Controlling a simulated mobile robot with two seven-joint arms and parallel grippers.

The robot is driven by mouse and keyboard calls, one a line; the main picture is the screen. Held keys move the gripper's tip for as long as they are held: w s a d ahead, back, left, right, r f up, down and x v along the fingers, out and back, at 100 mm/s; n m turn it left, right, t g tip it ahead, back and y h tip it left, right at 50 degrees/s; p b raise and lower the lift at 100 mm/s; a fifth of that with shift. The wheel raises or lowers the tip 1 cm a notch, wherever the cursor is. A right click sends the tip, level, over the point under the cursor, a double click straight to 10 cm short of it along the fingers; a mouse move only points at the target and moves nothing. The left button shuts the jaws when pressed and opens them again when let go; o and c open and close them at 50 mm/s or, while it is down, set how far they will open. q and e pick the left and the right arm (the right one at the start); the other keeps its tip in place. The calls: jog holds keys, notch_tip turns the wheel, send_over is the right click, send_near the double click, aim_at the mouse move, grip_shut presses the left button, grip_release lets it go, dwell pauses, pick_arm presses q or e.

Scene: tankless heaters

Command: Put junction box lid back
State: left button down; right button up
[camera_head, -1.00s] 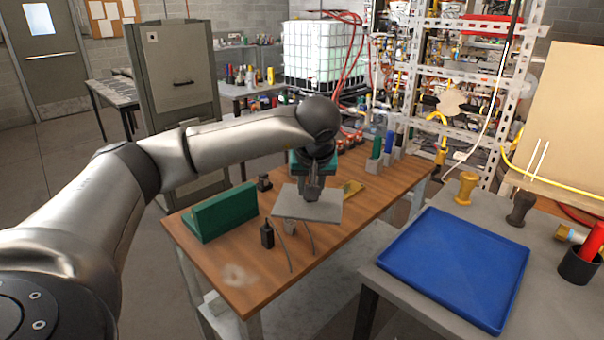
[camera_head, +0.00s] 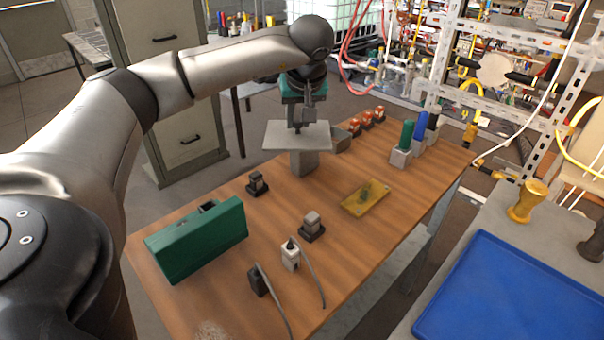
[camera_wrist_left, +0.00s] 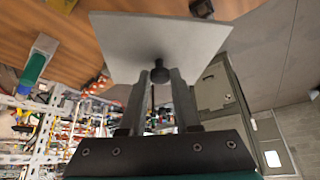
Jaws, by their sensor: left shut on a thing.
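A flat light-grey square lid (camera_head: 284,135) hangs about level from my left gripper (camera_head: 296,124). In the left wrist view the lid (camera_wrist_left: 135,40) shows a small dark knob (camera_wrist_left: 158,72), and the fingers of the left gripper (camera_wrist_left: 161,80) are shut on it. A grey box (camera_head: 304,162) stands at the far edge of the wooden table, under the lid in the head view. The lid hides the box's top, so I cannot tell whether they touch. My right gripper is not in view.
A blue tray (camera_head: 520,295) lies on a grey table at right. A metal cabinet stands behind my arm.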

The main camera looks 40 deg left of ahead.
pick_arm(q)
notch_tip(320, 180, down, 16)
jog(key=b, duration=0.2)
jog(key=shift+r+b, duration=0.1)
jog(key=shift+b, duration=0.2)
jog(key=shift+f, duration=0.5)
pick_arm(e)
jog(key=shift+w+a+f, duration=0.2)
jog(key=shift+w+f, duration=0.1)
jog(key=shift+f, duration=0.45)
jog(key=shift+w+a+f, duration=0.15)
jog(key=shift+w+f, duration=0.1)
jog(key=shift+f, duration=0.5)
pick_arm(q)
jog(key=shift+f, duration=0.2)
jog(key=c, duration=0.6)
grip_release()
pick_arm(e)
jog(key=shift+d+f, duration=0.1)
pick_arm(q)
jog(key=shift+r, duration=0.15)
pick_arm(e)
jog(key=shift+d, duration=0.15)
